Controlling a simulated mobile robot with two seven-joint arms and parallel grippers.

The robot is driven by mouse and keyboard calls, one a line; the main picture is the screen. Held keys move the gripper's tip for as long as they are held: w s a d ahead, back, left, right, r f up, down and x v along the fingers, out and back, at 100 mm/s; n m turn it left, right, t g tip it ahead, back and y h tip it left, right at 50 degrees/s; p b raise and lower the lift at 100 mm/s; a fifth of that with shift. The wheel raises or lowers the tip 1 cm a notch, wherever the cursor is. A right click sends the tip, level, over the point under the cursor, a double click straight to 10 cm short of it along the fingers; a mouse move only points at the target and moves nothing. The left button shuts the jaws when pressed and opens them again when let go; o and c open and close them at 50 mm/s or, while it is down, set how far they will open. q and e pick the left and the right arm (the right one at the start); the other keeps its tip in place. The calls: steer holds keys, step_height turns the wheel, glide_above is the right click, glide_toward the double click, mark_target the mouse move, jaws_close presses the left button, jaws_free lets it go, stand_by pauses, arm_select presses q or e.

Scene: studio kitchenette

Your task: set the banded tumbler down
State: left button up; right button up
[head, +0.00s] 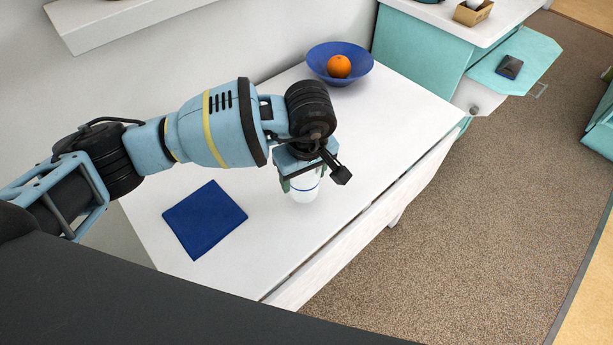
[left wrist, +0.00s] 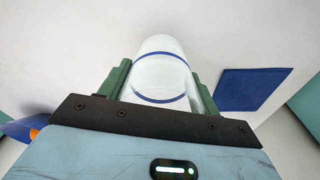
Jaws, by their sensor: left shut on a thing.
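The banded tumbler (head: 305,190) is pale and see-through with blue bands, below my left gripper (head: 303,184) in the head view. In the left wrist view the tumbler (left wrist: 160,72) stands between the two green fingers of the left gripper (left wrist: 160,85), which is shut on it. The gripper points down at the white table (head: 400,120) near its front edge. I cannot tell whether the tumbler's base touches the table. My right gripper is in neither view.
A blue cloth (head: 205,219) lies flat to the left of the tumbler. A blue bowl (head: 322,68) with an orange (head: 339,66) stands at the table's far end. The tabletop between bowl and tumbler is clear. A teal cabinet (head: 420,55) stands beyond the table.

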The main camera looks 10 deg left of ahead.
arm_select(q)
steer(key=shift+w+d, duration=0.1)
steer(key=shift+w, duration=0.4)
steer(key=shift+w, duration=0.25)
steer(key=shift+w+f, duration=0.15)
steer(key=shift+f, duration=1.65)
steer(key=shift+f, duration=0.15)
steer(key=o, duration=1.1)
